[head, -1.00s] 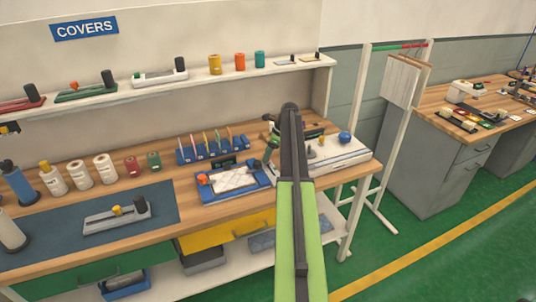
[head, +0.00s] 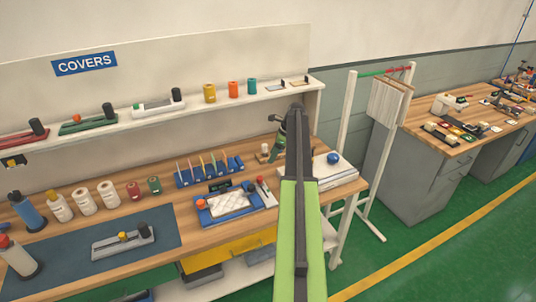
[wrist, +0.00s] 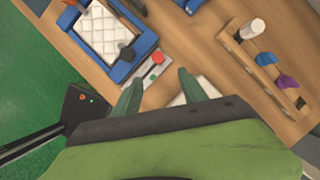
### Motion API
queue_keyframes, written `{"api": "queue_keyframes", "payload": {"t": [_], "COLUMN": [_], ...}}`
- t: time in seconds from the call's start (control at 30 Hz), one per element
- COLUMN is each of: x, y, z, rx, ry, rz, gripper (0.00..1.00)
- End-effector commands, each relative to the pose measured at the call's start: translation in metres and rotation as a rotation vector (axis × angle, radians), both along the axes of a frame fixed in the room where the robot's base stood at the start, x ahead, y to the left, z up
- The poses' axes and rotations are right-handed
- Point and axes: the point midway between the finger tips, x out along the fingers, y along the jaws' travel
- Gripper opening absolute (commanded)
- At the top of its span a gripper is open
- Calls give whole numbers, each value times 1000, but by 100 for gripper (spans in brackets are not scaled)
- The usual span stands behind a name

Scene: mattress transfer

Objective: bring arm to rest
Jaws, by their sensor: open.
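My gripper (head: 280,148) is raised above the back right of the workbench, mostly hidden behind my green arm in the head view. In the wrist view its two green fingers (wrist: 161,92) are spread apart with nothing held between them. A white quilted pad (head: 230,203) lies in a blue tray (head: 208,220) on the bench; it also shows in the wrist view (wrist: 101,30). A small grey fixture with a red knob (head: 265,191) stands beside the tray's right side, apart from the fingers.
A rack of coloured pieces (head: 190,180) stands behind the tray. A white box with a blue knob (head: 342,172) sits at the bench's right end. The shelf (head: 230,97) runs along the back. Rolls and bottles stand at left. Green floor (head: 400,240) is open at right.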

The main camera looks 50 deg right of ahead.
Motion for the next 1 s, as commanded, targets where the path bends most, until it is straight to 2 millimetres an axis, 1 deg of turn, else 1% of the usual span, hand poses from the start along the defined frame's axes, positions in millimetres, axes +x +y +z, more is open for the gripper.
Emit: {"api": "queue_keyframes", "payload": {"t": [0.03, 0.1, 0.63, 0.7, 0.77, 0.87, 0.9, 0.97, 1.0], "x": [-3, -6, -7, 1, 17, 62, 81, 103, 114], "y": [-2, -4, -5, 3, 19, 72, 102, 152, 186], "z": [16, 20, 19, 17, 12, 2, -3, -10, -15], "rx": [0, 0, 0, -1, 0, 0, 0, -2, -5], "ry": [0, 0, 0, 0, 0, -1, -1, 2, 4], "rz": [-1, -1, 0, 13, 39, 121, 162, 225, 266], "gripper": [50, 50, 50, 50, 50, 50, 50, 50, 50]}}
